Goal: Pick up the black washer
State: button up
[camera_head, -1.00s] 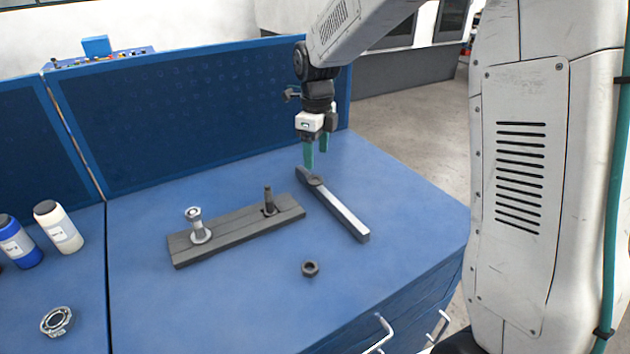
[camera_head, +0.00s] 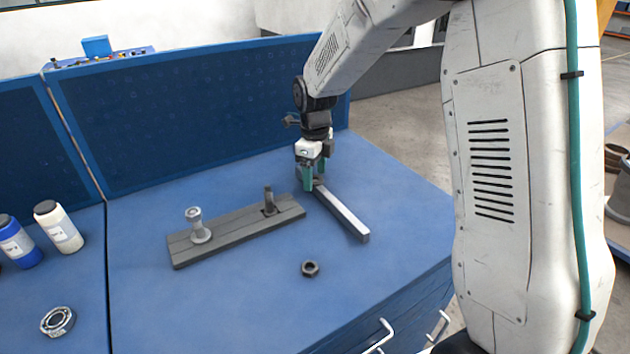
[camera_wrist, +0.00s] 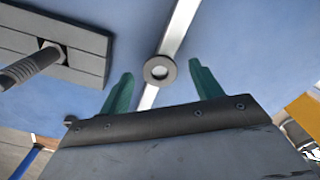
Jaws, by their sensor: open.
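The black washer (camera_wrist: 159,82) is a dark flat ring in the wrist view. It lies over a pale metal bar (camera_head: 345,213), which shows through its hole; the bar also shows in the wrist view (camera_wrist: 181,22). My gripper (camera_head: 313,186) is low over the far end of the bar in the head view, and there its fingers largely hide the washer. In the wrist view the two green fingers of my gripper (camera_wrist: 161,72) are apart, one on each side of the washer, with nothing held. Whether they touch it cannot be told.
A grey plate (camera_head: 236,234) with two upright bolts (camera_head: 198,226) (camera_head: 268,199) stands left of the bar. A dark nut (camera_head: 310,268) lies in front. A bearing (camera_head: 58,321) and bottles (camera_head: 60,229) are at left. A blue panel (camera_head: 200,110) stands behind.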

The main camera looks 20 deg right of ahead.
jog(key=shift+f, duration=0.2)
dwell(0.3)
jog(key=c, duration=1.1)
jog(key=shift+r, duration=0.1)
